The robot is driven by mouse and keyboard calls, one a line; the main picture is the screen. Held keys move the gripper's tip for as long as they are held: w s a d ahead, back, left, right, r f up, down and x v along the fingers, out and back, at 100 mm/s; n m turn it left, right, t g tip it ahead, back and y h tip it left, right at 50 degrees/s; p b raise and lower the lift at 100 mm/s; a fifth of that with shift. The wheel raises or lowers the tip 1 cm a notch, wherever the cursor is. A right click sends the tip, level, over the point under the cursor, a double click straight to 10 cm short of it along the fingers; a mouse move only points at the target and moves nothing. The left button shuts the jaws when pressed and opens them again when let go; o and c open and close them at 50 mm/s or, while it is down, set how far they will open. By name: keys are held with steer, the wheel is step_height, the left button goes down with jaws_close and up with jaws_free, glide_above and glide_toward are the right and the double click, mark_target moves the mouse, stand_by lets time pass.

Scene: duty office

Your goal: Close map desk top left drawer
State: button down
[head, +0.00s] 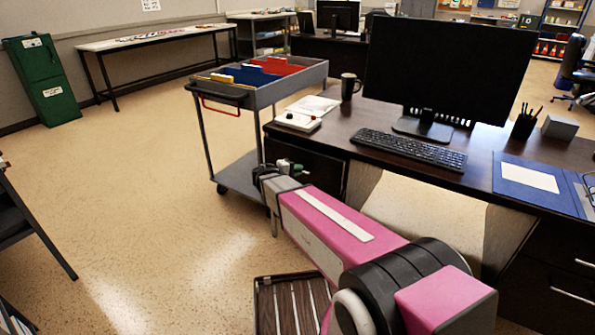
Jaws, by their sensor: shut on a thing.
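The dark wood desk (335,131) stands at centre right with a monitor and keyboard on it. The top left drawer front (315,166) shows as a dark panel under the desk's left end, partly covered by my arm. How far it stands out is hard to tell. My gripper (268,176) is at the end of my pink arm, at the left end of the desk by this drawer. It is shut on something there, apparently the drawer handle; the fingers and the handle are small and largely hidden.
A grey cart (238,176) with coloured folders stands close at the desk's left end. A black chair (30,220) is at the left edge. A green cabinet (42,80) stands at the far left. The floor between is clear.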

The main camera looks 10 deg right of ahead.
mark_target(303, 164)
steer(key=shift+w+d, duration=1.35)
steer(key=shift+w, duration=0.3)
steer(key=c, duration=1.2)
jaws_free()
steer(key=v, duration=1)
steer(key=shift+s+a, duration=0.25)
steer(key=shift+a, duration=0.05)
